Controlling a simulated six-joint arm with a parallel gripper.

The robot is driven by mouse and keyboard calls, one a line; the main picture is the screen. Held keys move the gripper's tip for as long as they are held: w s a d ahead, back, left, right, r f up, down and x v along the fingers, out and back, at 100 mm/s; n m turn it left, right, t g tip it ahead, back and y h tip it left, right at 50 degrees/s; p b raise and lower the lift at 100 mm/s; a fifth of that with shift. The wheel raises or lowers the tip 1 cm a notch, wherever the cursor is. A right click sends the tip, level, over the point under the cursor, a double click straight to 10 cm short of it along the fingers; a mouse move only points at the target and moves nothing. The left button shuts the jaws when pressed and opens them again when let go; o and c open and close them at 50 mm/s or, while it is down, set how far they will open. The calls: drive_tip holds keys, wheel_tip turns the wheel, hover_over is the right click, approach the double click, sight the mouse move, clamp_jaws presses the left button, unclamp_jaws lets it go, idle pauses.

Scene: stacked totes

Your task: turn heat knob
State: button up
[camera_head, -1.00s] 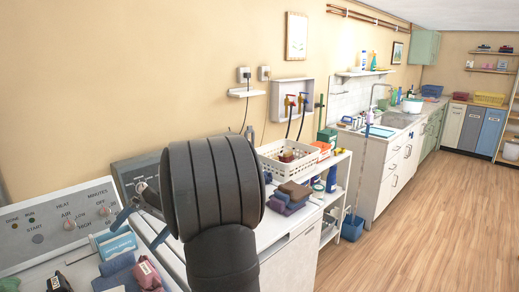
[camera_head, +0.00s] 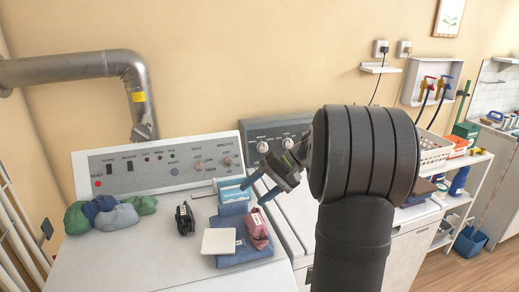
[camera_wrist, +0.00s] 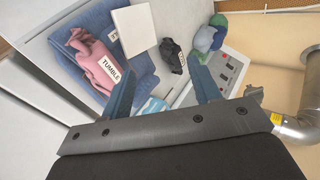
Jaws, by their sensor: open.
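The heat knob (camera_head: 198,163) is a small knob under the HEAT label on the dryer's grey control panel (camera_head: 133,184), left of the minutes knob (camera_head: 227,160). My gripper (camera_head: 256,192) is open and empty, in front and to the right of both knobs, apart from them. In the wrist view its two blue fingers are spread (camera_wrist: 163,75), above the dryer top. Part of the panel (camera_wrist: 229,76) shows beyond the right finger there; I cannot make out the heat knob in that view.
A light blue box (camera_head: 233,191) stands below the knobs. Folded blue cloth (camera_head: 238,249), a pink cloth (camera_head: 257,229), a white square (camera_head: 219,241), a black item (camera_head: 185,219) and bundled cloths (camera_head: 118,217) lie on the dryer top. A metal duct (camera_head: 137,92) rises behind.

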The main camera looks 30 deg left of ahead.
drive_tip(key=w+a+f+t, duration=0.1)
drive_tip(key=a+f+t, duration=0.1)
drive_tip(key=a, duration=0.2)
drive_tip(key=w+a+f+n+t, duration=0.1)
drive_tip(key=w+a+f+t, duration=0.1)
drive_tip(key=a, duration=0.3)
drive_tip(key=w+a+f+t, duration=0.1)
drive_tip(key=a+f+t, duration=0.2)
drive_tip(key=a+t, duration=0.1)
drive_tip(key=shift+w+a+n, duration=0.25)
drive_tip(key=shift+a+n, duration=0.15)
drive_tip(key=shift+a, duration=0.35)
drive_tip(key=a+n+t, duration=0.1)
drive_tip(key=a+t, duration=0.3)
drive_tip(key=a, duration=0.1)
drive_tip(key=n+t+y, duration=0.1)
drive_tip(key=t, duration=0.3)
approach(200, 167)
drive_tip(key=x, duration=0.8)
drive_tip(key=shift+w+a, duration=0.25)
drive_tip(key=shift+a, duration=0.05)
drive_tip(key=c, duration=1)
